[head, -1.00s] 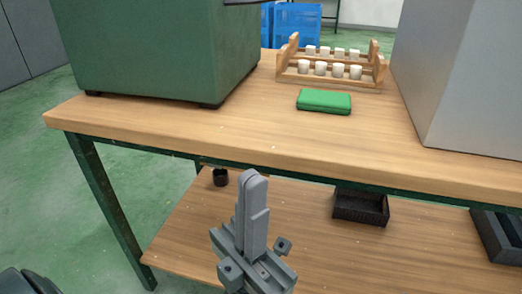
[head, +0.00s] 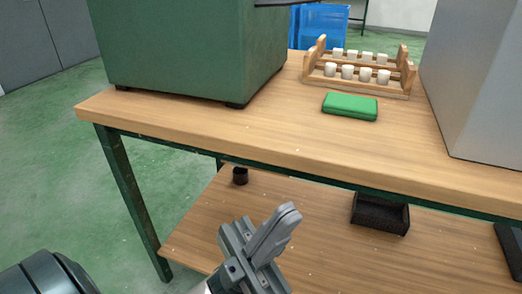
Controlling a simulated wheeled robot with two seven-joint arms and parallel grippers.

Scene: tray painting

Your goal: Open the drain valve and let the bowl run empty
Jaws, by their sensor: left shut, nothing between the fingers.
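My left gripper (head: 285,218) is in the lower middle of the head view, in front of the table and over its lower shelf in the picture. Its fingers are together with nothing between them. It touches none of the things on the table. No bowl and no drain valve can be made out in this view. A large green housing (head: 185,55) stands at the table's left, cut off by the top edge. My right gripper is not in view.
The wooden table (head: 290,125) holds a green case (head: 350,106), a wooden rack (head: 360,84) with white pieces, and a grey box (head: 480,90) at right. A black tray (head: 380,214) and a small dark cup (head: 240,176) are below. Blue crates (head: 322,25) stand behind.

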